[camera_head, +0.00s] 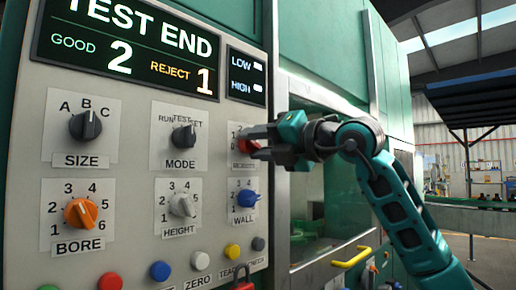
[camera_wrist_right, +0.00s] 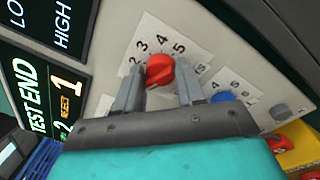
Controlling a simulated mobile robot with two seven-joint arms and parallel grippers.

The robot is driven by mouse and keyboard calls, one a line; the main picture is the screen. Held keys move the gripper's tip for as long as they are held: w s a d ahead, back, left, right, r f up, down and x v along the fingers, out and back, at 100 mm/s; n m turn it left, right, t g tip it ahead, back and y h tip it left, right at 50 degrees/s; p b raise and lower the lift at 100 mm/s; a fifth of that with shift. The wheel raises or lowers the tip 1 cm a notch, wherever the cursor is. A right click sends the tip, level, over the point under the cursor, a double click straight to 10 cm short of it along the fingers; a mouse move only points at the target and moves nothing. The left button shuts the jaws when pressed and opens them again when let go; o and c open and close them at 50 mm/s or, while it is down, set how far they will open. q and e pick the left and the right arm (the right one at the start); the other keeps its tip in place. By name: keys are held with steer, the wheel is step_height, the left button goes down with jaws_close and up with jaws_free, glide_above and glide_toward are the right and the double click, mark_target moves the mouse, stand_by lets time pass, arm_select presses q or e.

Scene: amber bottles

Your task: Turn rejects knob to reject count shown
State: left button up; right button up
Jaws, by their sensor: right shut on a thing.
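The red rejects knob (camera_head: 245,147) sits at the upper right of the knob rows, partly hidden by my right gripper (camera_head: 256,144). In the wrist view the red knob (camera_wrist_right: 160,69) lies between my right gripper's two grey fingers, which are shut on it. Numbers 2, 3, 4 and 5 show around it there; I cannot tell exactly which one it points to. The display (camera_head: 130,45) reads TEST END, GOOD 2, REJECT 1. My left gripper is not in view.
Close by are the blue WALL knob (camera_head: 247,198), grey HEIGHT knob (camera_head: 182,205), black MODE knob (camera_head: 183,137), black SIZE knob (camera_head: 85,126) and orange BORE knob (camera_head: 81,213). Coloured buttons line the panel's bottom. A yellow handle (camera_head: 352,257) is at the lower right.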

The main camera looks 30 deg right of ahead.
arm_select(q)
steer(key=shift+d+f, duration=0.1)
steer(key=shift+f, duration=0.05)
arm_select(e)
steer(key=shift+m, duration=0.5)
steer(key=o, duration=1)
arm_select(q)
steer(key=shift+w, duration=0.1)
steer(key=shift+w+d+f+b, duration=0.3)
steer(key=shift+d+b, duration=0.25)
steer(key=shift+b, duration=0.7)
arm_select(e)
steer(key=v, duration=1.3)
steer(key=shift+f, duration=0.1)
